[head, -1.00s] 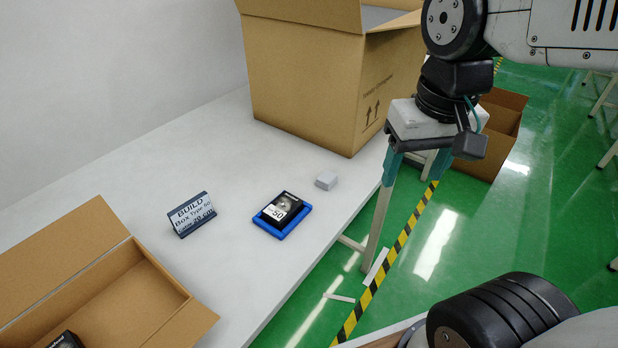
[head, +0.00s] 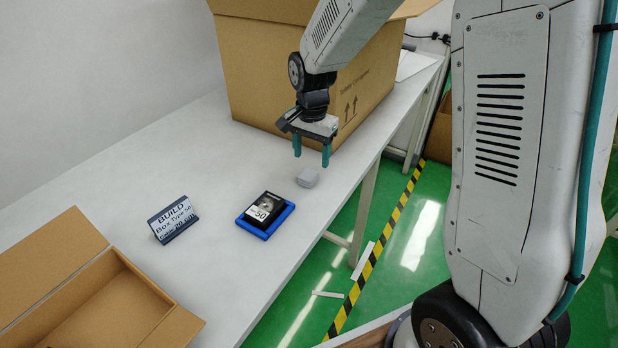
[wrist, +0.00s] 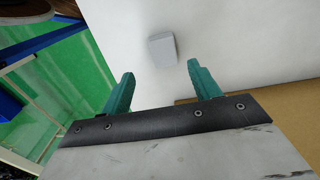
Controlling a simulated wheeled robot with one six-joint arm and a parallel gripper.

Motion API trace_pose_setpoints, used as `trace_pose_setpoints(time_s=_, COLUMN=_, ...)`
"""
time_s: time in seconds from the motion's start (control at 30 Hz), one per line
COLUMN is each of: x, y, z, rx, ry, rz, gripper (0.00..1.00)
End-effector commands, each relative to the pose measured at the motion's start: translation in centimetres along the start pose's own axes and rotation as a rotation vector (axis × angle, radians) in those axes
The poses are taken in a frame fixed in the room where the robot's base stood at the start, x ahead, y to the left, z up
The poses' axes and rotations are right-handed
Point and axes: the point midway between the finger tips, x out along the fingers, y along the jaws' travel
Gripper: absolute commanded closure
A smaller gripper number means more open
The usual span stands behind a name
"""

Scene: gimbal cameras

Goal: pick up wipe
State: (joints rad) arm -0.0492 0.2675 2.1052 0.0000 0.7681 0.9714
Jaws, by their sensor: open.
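The wipe looks like a small light-grey block (head: 308,178) lying on the white table near its right edge. It also shows in the wrist view (wrist: 162,49), ahead of the fingertips and roughly between their lines. My gripper (head: 312,160), with two teal fingers, is open and empty. It hangs above the table just behind the grey block in the head view. The fingers are apart from the block, and nothing is between them in the wrist view (wrist: 159,78).
A blue tray (head: 243,225) holding a black box (head: 266,207) lies left of the block. A "BUILD" sign (head: 173,219) stands farther left. An open carton (head: 60,255) is at front left, and a large carton (head: 255,75) stands behind my gripper. Green floor lies beyond the table edge.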

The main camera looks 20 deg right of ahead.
Motion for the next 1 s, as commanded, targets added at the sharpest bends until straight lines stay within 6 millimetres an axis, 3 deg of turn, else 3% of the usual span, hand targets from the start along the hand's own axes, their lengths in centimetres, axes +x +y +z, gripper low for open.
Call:
trace_pose_setpoints(time_s=0.43, x=5.9, y=-0.6, z=0.3, rx=-0.002, ry=-0.002, rz=0.003, gripper=0.38)
trace_pose_setpoints(time_s=0.73, x=6.5, y=-0.7, z=0.3, rx=-0.002, ry=0.0, rz=0.0, gripper=0.38)
trace_pose_setpoints(time_s=0.77, x=6.5, y=-0.7, z=0.3, rx=-0.003, ry=0.0, rz=0.0, gripper=0.41)
trace_pose_setpoints(time_s=0.9, x=6.5, y=-0.7, z=0.3, rx=-0.003, ry=0.0, rz=0.0, gripper=0.8)
trace_pose_setpoints(time_s=0.93, x=6.5, y=-0.7, z=0.3, rx=-0.003, ry=0.0, rz=0.0, gripper=0.86)
trace_pose_setpoints(time_s=1.0, x=6.5, y=-0.7, z=0.3, rx=-0.003, ry=0.0, rz=0.0, gripper=0.86)
